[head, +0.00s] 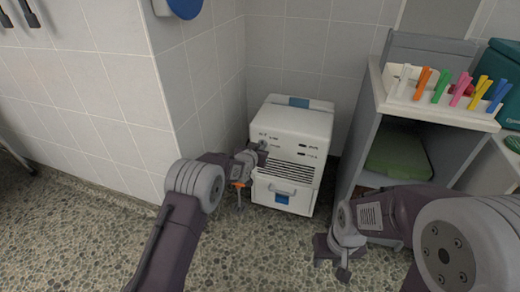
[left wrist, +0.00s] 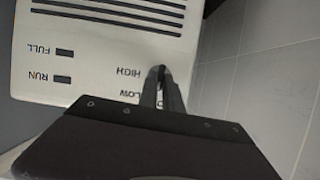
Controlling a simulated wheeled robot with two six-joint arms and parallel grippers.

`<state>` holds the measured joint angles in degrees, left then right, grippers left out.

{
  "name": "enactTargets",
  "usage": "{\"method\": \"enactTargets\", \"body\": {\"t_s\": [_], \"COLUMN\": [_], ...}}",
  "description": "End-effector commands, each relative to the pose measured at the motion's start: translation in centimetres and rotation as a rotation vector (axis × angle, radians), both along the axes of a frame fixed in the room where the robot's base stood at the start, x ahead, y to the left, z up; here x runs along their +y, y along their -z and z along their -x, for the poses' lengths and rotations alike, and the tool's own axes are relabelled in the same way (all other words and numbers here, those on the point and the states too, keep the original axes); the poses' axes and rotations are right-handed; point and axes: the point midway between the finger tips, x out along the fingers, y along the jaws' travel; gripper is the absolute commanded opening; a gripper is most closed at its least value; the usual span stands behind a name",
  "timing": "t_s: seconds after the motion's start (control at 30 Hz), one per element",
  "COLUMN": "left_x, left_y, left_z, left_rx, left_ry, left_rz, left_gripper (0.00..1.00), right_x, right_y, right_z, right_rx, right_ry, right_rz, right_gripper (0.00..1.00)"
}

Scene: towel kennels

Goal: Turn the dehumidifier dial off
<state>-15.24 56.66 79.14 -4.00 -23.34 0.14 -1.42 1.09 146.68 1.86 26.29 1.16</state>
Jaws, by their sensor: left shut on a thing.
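The dehumidifier (head: 300,122) is a white box on the floor against the tiled corner, with a vent grille, indicator marks and a drawer with a handle. In the left wrist view its panel (left wrist: 112,55) appears upside down, with the words HIGH and LOW and the FULL and RUN lights. My left gripper (head: 262,147) is at the upper left of the front panel. Its fingers (left wrist: 163,88) are closed together on the dial beside HIGH and LOW. The dial is mostly hidden by the fingers, so its setting cannot be read. My right gripper (head: 333,262) is low over the floor, empty, with fingers apart.
Tiled walls close in the left and back. The speckled floor in front is clear.

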Motion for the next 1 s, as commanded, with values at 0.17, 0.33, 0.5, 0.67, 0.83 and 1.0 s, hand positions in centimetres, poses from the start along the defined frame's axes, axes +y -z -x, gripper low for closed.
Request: {"method": "enactTargets", "body": {"t_s": [0.17,0.33,0.5,0.67,0.83,1.0], "left_x": [0.06,0.08,0.06,0.06,0.06,0.06], "left_y": [0.04,0.05,0.06,0.06,0.04,0.02], "left_z": [0.0,0.0,-0.01,-0.01,-0.01,-0.02], "left_rx": [0.015,0.02,0.021,0.021,0.021,0.019], "left_ry": [-0.001,-0.002,-0.001,-0.001,-0.001,-0.001], "left_rz": [0.041,0.058,0.06,0.06,0.06,0.059], "left_gripper": [0.0,0.0,0.0,0.0,0.31,0.31], "right_x": [0.0,0.0,0.0,0.0,0.0,0.0], "right_y": [-0.12,-0.14,-0.13,-0.13,-0.13,-0.13], "right_z": [0.0,0.0,0.0,0.0,-0.01,0.0], "right_rx": [0.0,0.0,0.0,0.0,0.0,0.0], "right_ry": [0.0,0.0,0.0,0.0,0.0,0.0], "right_rz": [0.0,0.0,0.0,0.0,0.0,0.0], "right_gripper": [0.36,0.36,0.36,0.36,0.36,0.36]}}
